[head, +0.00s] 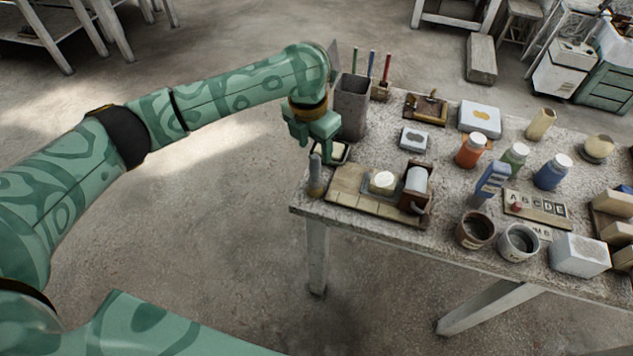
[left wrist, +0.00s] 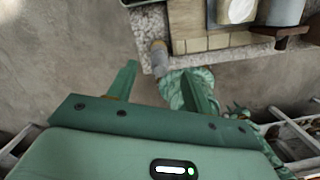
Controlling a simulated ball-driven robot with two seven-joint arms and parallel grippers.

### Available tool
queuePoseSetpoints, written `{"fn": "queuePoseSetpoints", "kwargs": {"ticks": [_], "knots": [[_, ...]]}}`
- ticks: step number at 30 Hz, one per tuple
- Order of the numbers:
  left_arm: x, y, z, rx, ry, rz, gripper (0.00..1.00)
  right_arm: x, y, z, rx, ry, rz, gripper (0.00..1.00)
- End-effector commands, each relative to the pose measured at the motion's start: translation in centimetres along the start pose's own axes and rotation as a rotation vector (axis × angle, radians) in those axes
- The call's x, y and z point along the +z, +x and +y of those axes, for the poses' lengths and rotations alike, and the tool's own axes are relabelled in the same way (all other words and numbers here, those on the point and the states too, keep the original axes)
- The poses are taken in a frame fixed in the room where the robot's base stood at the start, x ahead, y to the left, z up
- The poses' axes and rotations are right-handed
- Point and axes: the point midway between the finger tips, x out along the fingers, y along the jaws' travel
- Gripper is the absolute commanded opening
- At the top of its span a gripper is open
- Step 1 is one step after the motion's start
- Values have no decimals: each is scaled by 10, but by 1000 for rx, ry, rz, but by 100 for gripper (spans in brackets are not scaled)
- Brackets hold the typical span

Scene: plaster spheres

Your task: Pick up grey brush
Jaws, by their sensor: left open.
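The grey brush (head: 316,176) stands upright, as far as I can tell, at the near left corner of the table. In the left wrist view the brush (left wrist: 159,58) shows as a small grey shaft with a tan end at the slab's edge. My left gripper (head: 312,134) is open and empty, just above and behind the brush in the head view. In the left wrist view the brush lies ahead of the gap between the open fingers (left wrist: 158,76), with no visible contact. My right gripper is not in view.
A tall grey container (head: 352,108) stands close beside my left gripper. A small dark tray (head: 338,160) sits behind the brush. A tan tiled board (head: 357,203) lies right of it. Bottles and pots crowd the table (head: 447,204) further right. Left of the table is open floor.

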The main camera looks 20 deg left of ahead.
Motion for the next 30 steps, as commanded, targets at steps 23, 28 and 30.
{"fn": "queuePoseSetpoints", "kwargs": {"ticks": [23,28,30], "knots": [[-6,71,-1,1,1,-2,51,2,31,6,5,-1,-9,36],[-6,70,-1,1,0,-2,15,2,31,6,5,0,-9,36],[-6,70,-1,1,0,-2,3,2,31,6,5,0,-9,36]]}}
